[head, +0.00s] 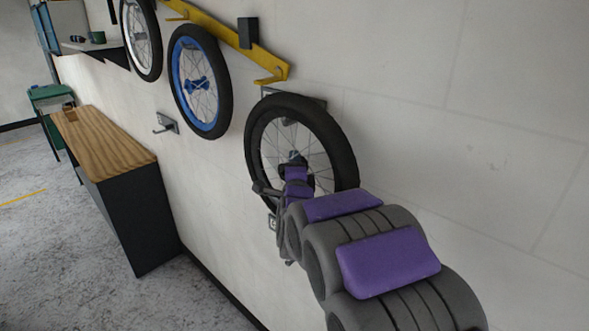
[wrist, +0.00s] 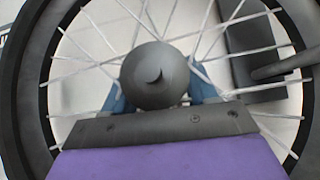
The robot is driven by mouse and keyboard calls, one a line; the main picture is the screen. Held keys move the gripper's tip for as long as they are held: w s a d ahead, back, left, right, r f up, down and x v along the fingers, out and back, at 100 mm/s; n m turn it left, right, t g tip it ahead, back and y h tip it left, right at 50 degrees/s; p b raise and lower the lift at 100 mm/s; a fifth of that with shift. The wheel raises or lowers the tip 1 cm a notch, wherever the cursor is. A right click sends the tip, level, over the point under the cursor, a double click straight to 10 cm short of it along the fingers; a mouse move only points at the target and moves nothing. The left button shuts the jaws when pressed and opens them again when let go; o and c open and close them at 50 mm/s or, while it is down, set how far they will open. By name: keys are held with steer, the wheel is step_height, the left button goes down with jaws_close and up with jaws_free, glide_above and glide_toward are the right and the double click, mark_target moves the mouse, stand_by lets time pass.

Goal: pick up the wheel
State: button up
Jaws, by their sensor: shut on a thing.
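The black-tyred wheel (head: 337,143) is upright against the white wall in the head view, at the end of my arm. In the wrist view its tyre (wrist: 20,95) runs down the left edge, with silver spokes (wrist: 200,40) and a dark round hub (wrist: 158,75) in the middle. My gripper (head: 294,172) is at the wheel's hub and shut on it. In the wrist view a dark bar with a purple part of my gripper (wrist: 155,125) crosses just below the hub. The fingertips' exact contact is hidden.
A blue-rimmed wheel (head: 223,118) and a white-rimmed wheel (head: 160,45) hang to the left below a yellow rail (head: 215,28). A wall bracket (head: 168,124) sits below them. A wood-topped cabinet (head: 105,145) stands at left. The floor at lower left is clear.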

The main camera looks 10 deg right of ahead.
steer(key=shift+a+f, duration=0.1)
steer(key=shift+f, duration=0.15)
jaws_close()
steer(key=shift+r, duration=0.1)
